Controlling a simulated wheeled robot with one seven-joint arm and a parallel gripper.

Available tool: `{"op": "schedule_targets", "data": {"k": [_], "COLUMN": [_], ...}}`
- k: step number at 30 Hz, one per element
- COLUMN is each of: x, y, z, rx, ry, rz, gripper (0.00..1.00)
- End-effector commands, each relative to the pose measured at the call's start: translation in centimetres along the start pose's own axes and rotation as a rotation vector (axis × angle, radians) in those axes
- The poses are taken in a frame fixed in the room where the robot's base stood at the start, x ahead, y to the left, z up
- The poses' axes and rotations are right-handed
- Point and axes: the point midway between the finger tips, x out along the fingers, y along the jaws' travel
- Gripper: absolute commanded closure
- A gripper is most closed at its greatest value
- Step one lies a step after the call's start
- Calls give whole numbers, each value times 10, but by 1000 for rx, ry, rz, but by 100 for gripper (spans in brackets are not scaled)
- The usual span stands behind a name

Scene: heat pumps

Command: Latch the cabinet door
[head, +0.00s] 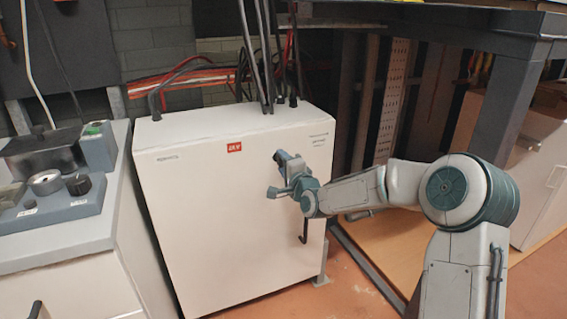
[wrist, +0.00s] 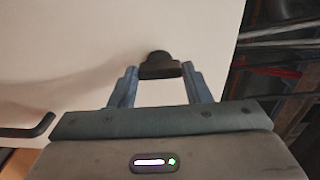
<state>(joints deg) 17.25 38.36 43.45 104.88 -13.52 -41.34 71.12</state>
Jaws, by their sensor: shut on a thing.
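The white cabinet (head: 220,215) stands in the middle of the head view, and its front door face looks closed. In the wrist view the pale door (wrist: 60,60) fills the left and centre. A small dark latch knob (wrist: 158,66) sticks out from it between my fingertips. My gripper (wrist: 159,72) is shut on this knob, one finger on each side.
A grey-topped counter (head: 60,240) with a blue-grey fixture (head: 45,215) stands at the left. Black pipes (head: 265,60) rise from the cabinet top. A dark table frame (head: 510,100) stands behind my arm at the right. Some orange floor (head: 345,285) is clear at the cabinet's lower right.

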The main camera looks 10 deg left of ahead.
Motion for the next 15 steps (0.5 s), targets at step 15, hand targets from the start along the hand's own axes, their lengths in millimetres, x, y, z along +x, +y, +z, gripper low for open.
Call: {"op": "schedule_targets", "data": {"k": [15], "x": [0], "y": [1], "z": [0], "rx": [80], "ry": [1], "rz": [1], "gripper": [79]}}
